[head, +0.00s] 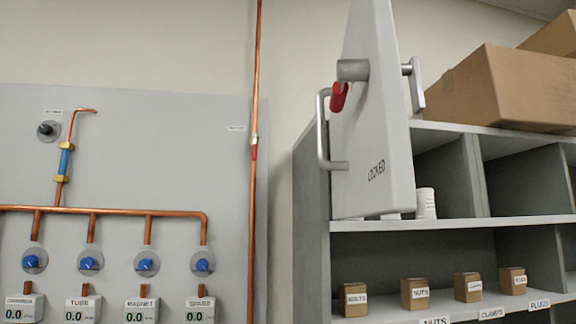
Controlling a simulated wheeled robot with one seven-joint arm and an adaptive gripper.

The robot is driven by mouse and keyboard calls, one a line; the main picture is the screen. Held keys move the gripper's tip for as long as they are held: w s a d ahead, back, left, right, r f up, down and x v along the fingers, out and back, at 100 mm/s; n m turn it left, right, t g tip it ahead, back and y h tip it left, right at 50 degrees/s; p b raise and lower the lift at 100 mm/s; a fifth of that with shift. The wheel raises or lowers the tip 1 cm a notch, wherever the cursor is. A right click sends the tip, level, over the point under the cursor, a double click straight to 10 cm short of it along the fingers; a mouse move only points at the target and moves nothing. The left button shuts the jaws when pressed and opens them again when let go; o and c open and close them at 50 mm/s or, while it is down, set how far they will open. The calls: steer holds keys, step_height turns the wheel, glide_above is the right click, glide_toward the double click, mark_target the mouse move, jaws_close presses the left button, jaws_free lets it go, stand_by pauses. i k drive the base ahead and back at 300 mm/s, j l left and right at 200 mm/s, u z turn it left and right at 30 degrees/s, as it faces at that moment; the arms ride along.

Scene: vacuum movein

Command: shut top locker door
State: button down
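A white door (375,115), which I take to be the top locker door, stands open at a steep angle in front of the grey shelf unit. It bears small dark lettering near its lower edge. A grey bar handle (322,130) is on its left side. A grey cylinder (353,70) with a red lever (339,97) sits higher up, and a grey bracket (416,85) sticks out on its right. The door's top is cut off by the frame, and where it is hinged cannot be told. My gripper is not in view.
The shelf unit (450,224) holds several small labelled brown boxes (414,293) and a white cup-like container (426,203). Cardboard boxes (500,88) lie on top. At left is a grey panel (160,170) with copper pipes, blue knobs and gauges; a vertical copper pipe (256,60) runs beside it.

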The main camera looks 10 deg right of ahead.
mark_target(371, 167)
steer(key=k+l, duration=0.15)
steer(key=l, duration=0.2)
steer(key=k+l+u, duration=0.1)
steer(key=l, duration=0.3)
steer(key=k+l, duration=0.2)
steer(key=l, duration=0.15)
